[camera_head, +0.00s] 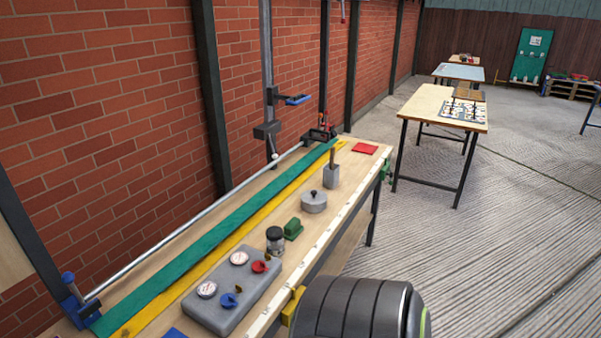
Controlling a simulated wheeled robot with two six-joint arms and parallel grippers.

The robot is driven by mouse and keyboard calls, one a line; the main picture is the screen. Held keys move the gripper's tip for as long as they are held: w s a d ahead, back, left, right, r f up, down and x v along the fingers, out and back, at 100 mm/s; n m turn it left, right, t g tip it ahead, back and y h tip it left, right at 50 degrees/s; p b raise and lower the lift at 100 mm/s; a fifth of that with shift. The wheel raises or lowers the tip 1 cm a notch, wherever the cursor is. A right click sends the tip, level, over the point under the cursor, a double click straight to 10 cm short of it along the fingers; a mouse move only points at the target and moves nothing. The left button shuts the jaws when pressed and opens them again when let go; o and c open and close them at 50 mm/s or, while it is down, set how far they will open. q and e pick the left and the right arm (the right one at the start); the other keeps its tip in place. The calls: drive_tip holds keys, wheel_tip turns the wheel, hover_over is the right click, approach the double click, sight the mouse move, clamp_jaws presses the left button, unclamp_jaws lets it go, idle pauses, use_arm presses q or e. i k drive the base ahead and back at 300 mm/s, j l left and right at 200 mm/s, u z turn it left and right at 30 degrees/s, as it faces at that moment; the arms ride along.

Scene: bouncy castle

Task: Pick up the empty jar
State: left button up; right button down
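A small clear jar (276,247) with a dark top stands upright on the wooden workbench (120,298). It is just behind the grey block with gauges (232,290) and left of a small green block (293,229). It is too small to tell what is inside it. Neither of my grippers is in view, and nothing is seen touching the jar.
A round grey lidded tin (314,201) and a grey block with a dark handle (331,176) stand farther along the bench. A metal rod (190,222) runs along the brick wall. A dark rounded body (352,306) covers the bench's near right edge. Open floor lies right.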

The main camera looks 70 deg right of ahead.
sight(275, 242)
drive_tip(key=z, duration=2.1)
